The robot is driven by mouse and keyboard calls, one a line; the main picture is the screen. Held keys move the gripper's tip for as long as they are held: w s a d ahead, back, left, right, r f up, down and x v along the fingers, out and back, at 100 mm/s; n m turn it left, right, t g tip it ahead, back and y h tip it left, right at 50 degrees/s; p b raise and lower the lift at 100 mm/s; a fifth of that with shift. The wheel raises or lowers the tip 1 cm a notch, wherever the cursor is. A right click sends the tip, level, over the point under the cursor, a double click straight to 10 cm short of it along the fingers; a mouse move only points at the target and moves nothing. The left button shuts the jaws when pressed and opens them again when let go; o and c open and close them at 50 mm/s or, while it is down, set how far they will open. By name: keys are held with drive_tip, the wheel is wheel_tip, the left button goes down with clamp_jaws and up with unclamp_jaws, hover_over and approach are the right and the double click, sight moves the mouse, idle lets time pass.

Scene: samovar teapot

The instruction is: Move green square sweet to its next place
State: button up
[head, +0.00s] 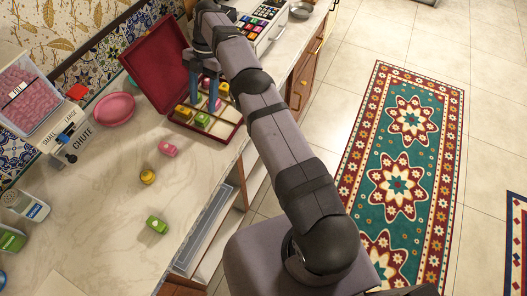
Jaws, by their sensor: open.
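A round yellow-orange sweet (147,177) and a pink sweet (168,148) lie further back on the counter. The arm hides part of the tray's back right.
A pink dish (114,109), a clear tub of pink pieces (28,104) and a small lettered stand (70,139) are on the left. A rack of coloured pieces (262,14) and a metal bowl (301,10) stand behind. The counter around the green sweet is clear.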

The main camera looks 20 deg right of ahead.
drive_tip(key=s+d+r+m+t+h, duration=0.2)
drive_tip(key=s+d+r+m, duration=0.6)
drive_tip(key=m, duration=0.6)
drive_tip(key=s+d+f+m, duration=0.2)
drive_tip(key=s+m, duration=0.4)
drive_tip(key=s, duration=0.5)
drive_tip(key=s+d+f+m+t+h, duration=0.1)
drive_tip(key=s+m, duration=0.4)
drive_tip(key=s, duration=0.7)
wheel_tip(320, 180, down, 2)
drive_tip(key=shift+s+d+f+m, duration=0.1)
drive_tip(key=shift+s+d+m, duration=0.05)
drive_tip(key=shift+d+m, duration=0.3)
